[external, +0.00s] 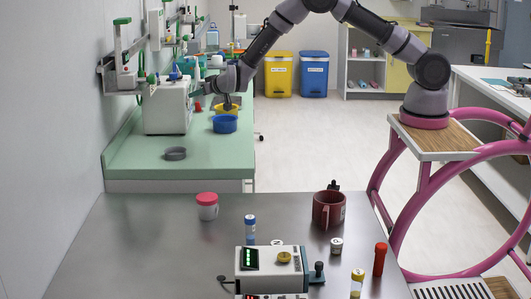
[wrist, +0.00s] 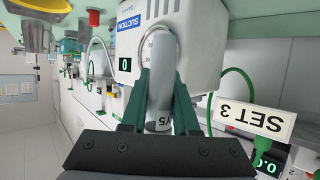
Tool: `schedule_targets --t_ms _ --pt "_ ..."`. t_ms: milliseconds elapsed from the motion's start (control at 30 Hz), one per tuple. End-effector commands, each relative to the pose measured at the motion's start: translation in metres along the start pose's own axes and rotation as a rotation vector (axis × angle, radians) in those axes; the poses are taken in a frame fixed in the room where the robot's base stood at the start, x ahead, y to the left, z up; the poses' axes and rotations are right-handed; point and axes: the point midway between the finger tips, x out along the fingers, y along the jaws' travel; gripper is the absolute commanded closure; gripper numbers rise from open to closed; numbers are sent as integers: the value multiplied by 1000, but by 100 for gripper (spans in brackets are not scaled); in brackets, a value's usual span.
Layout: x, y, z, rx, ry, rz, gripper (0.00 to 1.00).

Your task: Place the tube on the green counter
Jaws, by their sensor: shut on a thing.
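My gripper (external: 205,88) is over the green counter (external: 125,160) in the external view, beside the white suction machine (external: 166,108). In the wrist view my gripper (wrist: 161,85) has its green fingers closed on a pale grey tube (wrist: 160,104) with dark lettering near its lower end. The suction machine's face (wrist: 190,35) is close behind the tube. I cannot tell whether the tube touches the machine or the counter. The tube cannot be made out in the external view.
Several tubes, a red-lidded jar (external: 207,206) and a dark red mug (external: 328,209) stand on the steel table in front.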

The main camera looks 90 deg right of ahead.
Motion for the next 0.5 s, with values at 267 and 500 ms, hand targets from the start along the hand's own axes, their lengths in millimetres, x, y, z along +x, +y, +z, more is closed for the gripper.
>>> schedule_targets --t_ms 267,500 --pt "25 0 59 -1 0 0 100" --pt "31 0 74 1 0 0 100"
